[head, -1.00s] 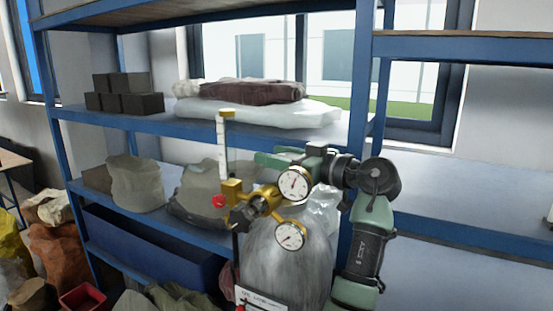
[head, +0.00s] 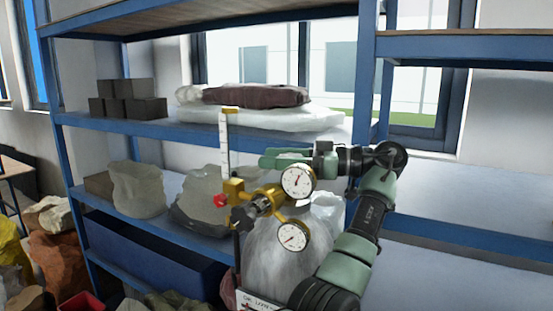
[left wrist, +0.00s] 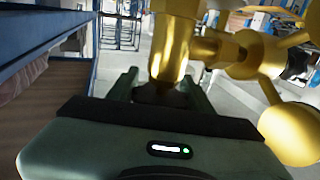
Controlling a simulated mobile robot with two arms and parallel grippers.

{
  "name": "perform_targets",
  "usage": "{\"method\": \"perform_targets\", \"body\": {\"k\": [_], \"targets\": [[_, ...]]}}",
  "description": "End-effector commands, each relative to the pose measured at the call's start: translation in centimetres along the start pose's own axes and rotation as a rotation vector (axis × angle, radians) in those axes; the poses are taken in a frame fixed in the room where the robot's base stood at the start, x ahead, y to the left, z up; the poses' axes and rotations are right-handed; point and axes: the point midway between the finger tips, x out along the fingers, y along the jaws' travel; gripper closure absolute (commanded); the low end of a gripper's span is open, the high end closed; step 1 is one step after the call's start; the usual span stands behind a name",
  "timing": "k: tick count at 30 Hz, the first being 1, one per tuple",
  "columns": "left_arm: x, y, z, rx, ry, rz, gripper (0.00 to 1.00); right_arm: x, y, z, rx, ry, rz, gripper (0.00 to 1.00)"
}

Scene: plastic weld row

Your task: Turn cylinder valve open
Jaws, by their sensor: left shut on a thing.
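A clear-grey gas cylinder (head: 275,258) stands in front of the shelf. On its top is a brass regulator (head: 262,202) with two round white dials: an upper gauge (head: 298,181) and a lower gauge (head: 292,236). A white upright flow tube (head: 225,140) and a red knob (head: 221,201) are on its left side. My left gripper (head: 278,160) is just behind the upper gauge. In the left wrist view, my left gripper (left wrist: 162,90) is shut around a dark part (left wrist: 158,94) beneath the gold valve body (left wrist: 172,50). This looks like the valve's knob, mostly hidden by the gripper.
Blue shelving (head: 190,128) stands close behind the cylinder. It holds dark blocks (head: 127,98), folded bags (head: 255,95) and grey sacks (head: 137,188). A blue bin (head: 150,250) is on the lower shelf. More sacks (head: 55,252) lie at the left.

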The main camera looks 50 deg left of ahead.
Motion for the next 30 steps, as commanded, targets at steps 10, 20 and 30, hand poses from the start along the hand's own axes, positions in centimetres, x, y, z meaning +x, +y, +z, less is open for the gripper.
{"method": "perform_targets", "body": {"k": [10, 20, 30], "targets": [[0.1, 0.0, 0.0, 0.000, -0.001, -0.003, 0.90, 0.0, -0.3, -0.1, 0.001, 0.001, -0.003, 0.46], [0.0, 0.0, 0.0, 0.000, -0.001, -0.002, 0.28, 0.0, -0.3, -0.1, 0.001, 0.001, -0.003, 0.46], [-2.5, 0.0, 0.3, 0.002, -0.001, 0.000, 0.28, 1.4, -0.3, 0.1, 0.000, 0.001, -0.003, 0.46]]}}
